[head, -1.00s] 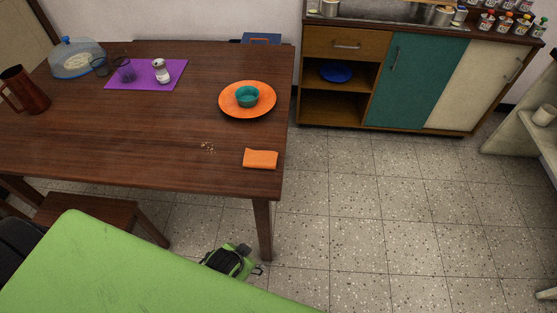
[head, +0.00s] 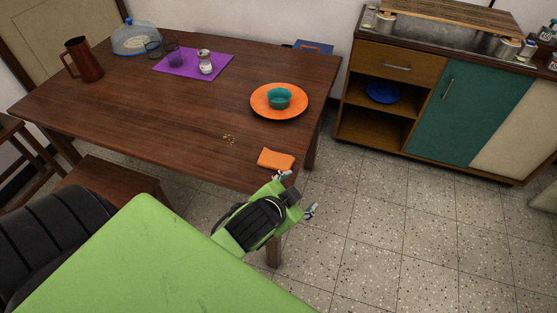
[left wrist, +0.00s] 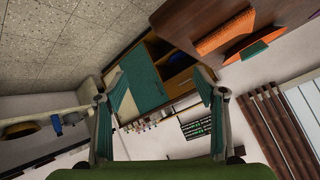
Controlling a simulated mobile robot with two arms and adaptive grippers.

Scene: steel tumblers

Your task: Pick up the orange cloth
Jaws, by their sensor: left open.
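The orange cloth (head: 276,159) lies folded on the wooden table (head: 200,120), close to its front right corner. It also shows in the left wrist view (left wrist: 224,36), at the upper right. My left gripper (head: 296,193) is open and empty, just off the table's front right corner, on the near side of the cloth and apart from it. In the left wrist view my gripper's fingers (left wrist: 160,110) are spread wide, with nothing between them. My right gripper is not in view.
An orange plate (head: 262,107) with a teal bowl (head: 280,99) stands behind the cloth. Crumbs (head: 229,139) lie to its left. A purple mat (head: 216,71) with a white jar (head: 205,62), glasses and a brown pitcher (head: 83,60) are farther back. A low cabinet (head: 445,115) stands right.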

